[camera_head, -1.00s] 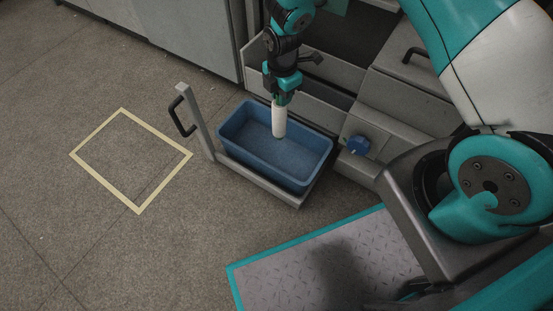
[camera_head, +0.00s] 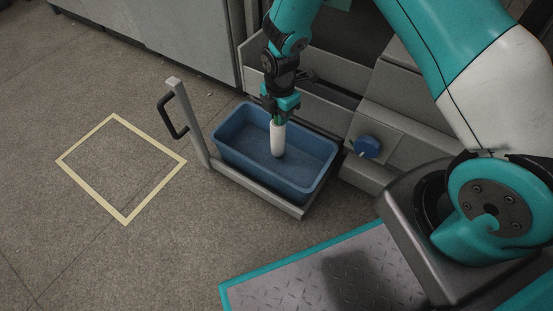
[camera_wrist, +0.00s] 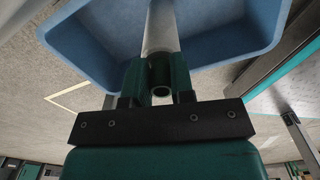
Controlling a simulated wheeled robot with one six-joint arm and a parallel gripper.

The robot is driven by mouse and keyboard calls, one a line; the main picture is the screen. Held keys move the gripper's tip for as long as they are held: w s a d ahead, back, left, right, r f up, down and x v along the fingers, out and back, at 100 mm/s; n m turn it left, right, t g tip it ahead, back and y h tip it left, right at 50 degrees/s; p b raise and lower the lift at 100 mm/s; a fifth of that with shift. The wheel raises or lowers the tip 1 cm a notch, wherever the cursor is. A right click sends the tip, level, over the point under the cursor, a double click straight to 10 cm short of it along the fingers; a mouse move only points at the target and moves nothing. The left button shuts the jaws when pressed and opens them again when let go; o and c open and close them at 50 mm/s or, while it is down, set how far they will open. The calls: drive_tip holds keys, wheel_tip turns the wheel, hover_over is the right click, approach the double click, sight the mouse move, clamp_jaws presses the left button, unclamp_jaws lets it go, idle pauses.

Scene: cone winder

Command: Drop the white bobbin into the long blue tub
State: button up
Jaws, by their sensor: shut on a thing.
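The white bobbin (camera_head: 277,140) hangs upright below my gripper (camera_head: 279,118), which is shut on its upper end. In the head view the bobbin overlaps the inside of the long blue tub (camera_head: 305,192); whether its lower end touches the tub floor I cannot tell. The wrist view shows the bobbin (camera_wrist: 160,30) between the green fingers of my gripper (camera_wrist: 160,78), with the blue tub (camera_wrist: 95,55) beyond it. No other thing shows inside the tub.
The tub sits on a low grey cart (camera_head: 258,190) with an upright post and black handle (camera_head: 172,116). A grey machine with a blue knob (camera_head: 367,147) stands close behind at right. A yellow floor outline (camera_head: 84,188) at left is empty.

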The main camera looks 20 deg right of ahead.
drive_tip(key=o, duration=0.9)
drive_tip(key=shift+r, duration=0.1)
wheel_tip(320, 180, up, 17)
drive_tip(key=p, duration=0.8)
drive_tip(key=shift+r+p, duration=0.15)
drive_tip(key=shift+p, duration=0.2)
